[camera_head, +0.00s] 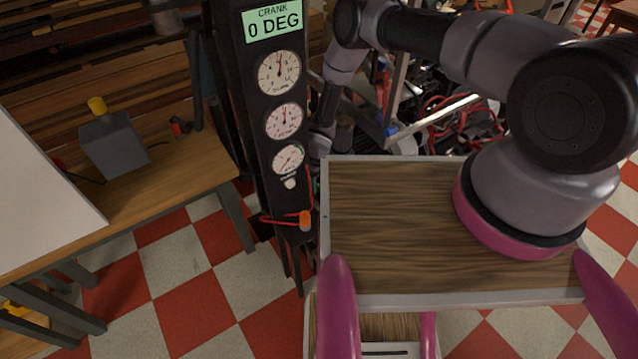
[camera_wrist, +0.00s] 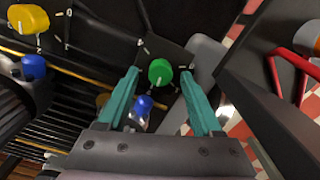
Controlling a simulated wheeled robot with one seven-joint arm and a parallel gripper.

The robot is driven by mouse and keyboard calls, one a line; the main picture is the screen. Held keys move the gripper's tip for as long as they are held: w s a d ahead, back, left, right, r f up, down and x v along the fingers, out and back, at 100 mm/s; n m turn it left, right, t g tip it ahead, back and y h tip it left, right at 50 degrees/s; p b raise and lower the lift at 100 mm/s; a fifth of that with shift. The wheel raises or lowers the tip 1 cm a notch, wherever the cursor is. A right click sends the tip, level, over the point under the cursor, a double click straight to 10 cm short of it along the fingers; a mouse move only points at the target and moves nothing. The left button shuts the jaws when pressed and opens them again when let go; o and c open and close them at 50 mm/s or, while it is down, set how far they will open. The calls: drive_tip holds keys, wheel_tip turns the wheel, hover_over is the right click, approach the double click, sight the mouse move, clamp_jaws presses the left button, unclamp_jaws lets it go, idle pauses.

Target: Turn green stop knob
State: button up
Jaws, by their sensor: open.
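The green stop knob (camera_wrist: 160,72) is a round green knob on a dark panel in the wrist view. My gripper (camera_wrist: 160,76) is open, with its two teal fingers on the left and right of the knob. The knob shows between the fingertips, with a small gap visible on each side. I cannot tell whether the tips reach down to its depth. In the head view my arm runs down behind the gauge column, and the gripper and green knob cannot be made out there.
A blue knob (camera_wrist: 143,104) lies just below the green one, near the left finger. Another blue knob (camera_wrist: 34,67) and a yellow knob (camera_wrist: 28,18) are at the left. Red tubing (camera_wrist: 290,62) is at the right. A dark gauge column (camera_head: 262,140) reads crank 0 DEG.

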sight(319, 185)
clamp_jaws()
drive_tip(key=shift+m, duration=0.8)
unclamp_jaws()
wheel_tip(319, 185, up, 11)
